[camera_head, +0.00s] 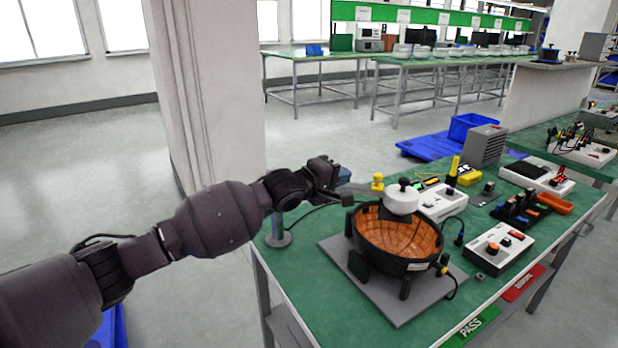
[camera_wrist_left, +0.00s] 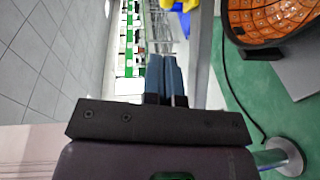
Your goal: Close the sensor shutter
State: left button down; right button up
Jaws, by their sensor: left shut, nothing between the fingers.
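My left gripper (camera_head: 344,175) is shut and empty, held above the far left edge of the green bench. Its two blue fingers (camera_wrist_left: 164,76) lie together in the left wrist view. A black bowl lined with orange tiles (camera_head: 400,236) stands on a grey plate, with a white, black-knobbed round part (camera_head: 402,198) at its far rim. A yellow knob (camera_head: 377,182) shows just right of my fingertips, apart from them in the picture. A yellow piece (camera_wrist_left: 184,5) beside a grey bar (camera_wrist_left: 199,50) shows past the fingers in the wrist view. I cannot tell which part is the shutter.
A grey post on a round foot (camera_head: 278,238) stands below my left wrist; its foot also shows in the wrist view (camera_wrist_left: 282,158). White control boxes (camera_head: 498,248), cables and a black rack (camera_head: 520,210) crowd the bench's right. The bench's front left corner is clear.

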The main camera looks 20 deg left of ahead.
pick_arm(q)
jog(key=p+v, duration=0.1)
jog(key=v, duration=0.6)
jog(key=shift+s, duration=0.4)
pick_arm(e)
jog(key=shift+s+d+r, duration=0.4)
pick_arm(q)
jog(key=shift+r, duration=0.1)
